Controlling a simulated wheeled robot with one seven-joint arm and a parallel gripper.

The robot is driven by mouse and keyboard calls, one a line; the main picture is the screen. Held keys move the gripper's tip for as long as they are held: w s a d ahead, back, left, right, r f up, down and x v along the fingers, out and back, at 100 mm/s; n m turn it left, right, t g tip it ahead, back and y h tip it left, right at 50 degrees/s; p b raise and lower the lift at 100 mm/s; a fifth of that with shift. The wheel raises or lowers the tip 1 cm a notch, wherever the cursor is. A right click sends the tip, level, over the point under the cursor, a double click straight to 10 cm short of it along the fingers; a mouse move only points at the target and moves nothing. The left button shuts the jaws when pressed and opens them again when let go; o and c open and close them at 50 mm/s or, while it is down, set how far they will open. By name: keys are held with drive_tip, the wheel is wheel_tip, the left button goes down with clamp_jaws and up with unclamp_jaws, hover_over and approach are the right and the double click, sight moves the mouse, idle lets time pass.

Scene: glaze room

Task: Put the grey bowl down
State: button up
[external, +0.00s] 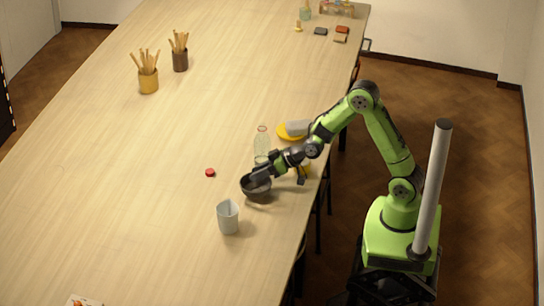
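The grey bowl (257,193) is dark and round, and it shows near the right edge of the long wooden table (180,215). My gripper (260,175) is at the bowl's upper rim, with its fingers overlapping the rim in the view. The fingertips are small and partly merge with the dark bowl, so I cannot tell whether they are closed on it. I also cannot tell whether the bowl touches the tabletop or is just above it. The bowl looks about upright.
A pale cup (228,217) stands just in front of the bowl. A clear bottle (262,142) and a yellow plate (285,132) with a grey block (297,128) are behind. A red cap (210,173) lies left. Brush pots (148,80) stand farther back. The table's left middle is clear.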

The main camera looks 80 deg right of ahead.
drive_tip(key=shift+o, duration=0.3)
drive_tip(key=shift+r, duration=0.2)
drive_tip(key=s+r+g+h, duration=0.1)
drive_tip(key=s+r+g, duration=0.2)
drive_tip(key=s, duration=1.3)
drive_tip(key=s+r+g+h+p, duration=0.1)
drive_tip(key=s+r+g, duration=0.1)
drive_tip(key=s+r, duration=0.7)
drive_tip(key=s, duration=0.8)
drive_tip(key=shift+d+r+g, duration=0.15)
drive_tip(key=shift+d+g, duration=0.2)
drive_tip(key=shift+g, duration=0.05)
drive_tip(key=shift+r, duration=0.1)
